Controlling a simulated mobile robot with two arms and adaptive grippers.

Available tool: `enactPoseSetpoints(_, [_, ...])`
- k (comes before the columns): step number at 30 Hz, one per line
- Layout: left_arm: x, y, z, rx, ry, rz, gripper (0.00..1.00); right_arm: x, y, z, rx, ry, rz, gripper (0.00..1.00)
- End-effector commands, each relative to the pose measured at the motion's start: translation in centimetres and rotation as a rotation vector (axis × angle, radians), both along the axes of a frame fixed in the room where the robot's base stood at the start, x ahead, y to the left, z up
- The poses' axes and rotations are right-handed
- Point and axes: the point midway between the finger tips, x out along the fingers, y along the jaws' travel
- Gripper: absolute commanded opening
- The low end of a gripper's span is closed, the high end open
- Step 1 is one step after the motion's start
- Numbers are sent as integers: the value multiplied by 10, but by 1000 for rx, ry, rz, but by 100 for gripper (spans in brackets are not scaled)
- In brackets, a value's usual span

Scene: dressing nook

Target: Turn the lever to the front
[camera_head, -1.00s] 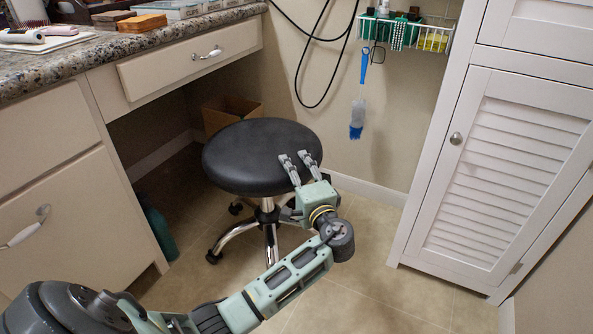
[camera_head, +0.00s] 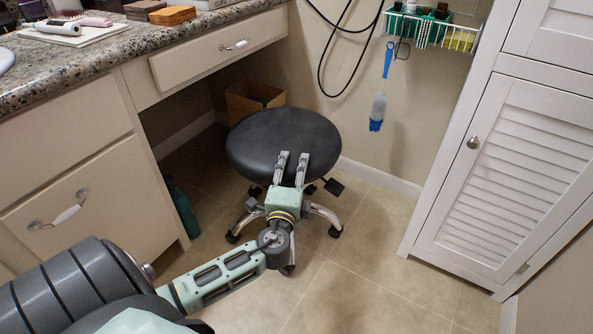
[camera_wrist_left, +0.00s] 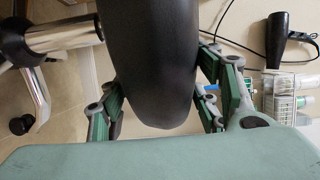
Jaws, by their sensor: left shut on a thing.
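The round black stool seat (camera_head: 262,143) stands in front of the knee space under the counter. A flat black lever paddle (camera_head: 334,186) sticks out below the seat's right side. My left gripper (camera_head: 292,168) is shut on the seat's front rim. In the left wrist view, the seat (camera_wrist_left: 155,70) fills the space between my left gripper's fingers (camera_wrist_left: 155,110), one on each face. The stool's chrome column (camera_wrist_left: 65,35) shows at the left there. My right gripper is not in view.
The counter with a drawer (camera_head: 215,48) stands at the left and a white louvred cabinet (camera_head: 515,165) at the right. A cardboard box (camera_head: 250,100) and a green bottle (camera_head: 182,207) are under the counter. A blue brush (camera_head: 378,105) hangs behind. Tiled floor (camera_head: 370,270) is clear at front right.

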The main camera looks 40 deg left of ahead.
Motion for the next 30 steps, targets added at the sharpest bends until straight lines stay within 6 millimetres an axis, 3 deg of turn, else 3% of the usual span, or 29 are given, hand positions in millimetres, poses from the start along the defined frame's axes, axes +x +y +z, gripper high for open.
enactPoseSetpoints(3, [0,-1,-1,-1,3,0,11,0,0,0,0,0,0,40])
enactPoseSetpoints(4, [0,-1,-1,-1,3,0,59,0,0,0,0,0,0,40])
enactPoseSetpoints(10, [0,-1,-1,-1,2,1,77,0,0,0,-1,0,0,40])
enactPoseSetpoints(22, [-4,-3,-1,-1,3,1,77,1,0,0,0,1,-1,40])
enactPoseSetpoints(30, [-45,-26,-2,-4,5,-1,77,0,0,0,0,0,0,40])
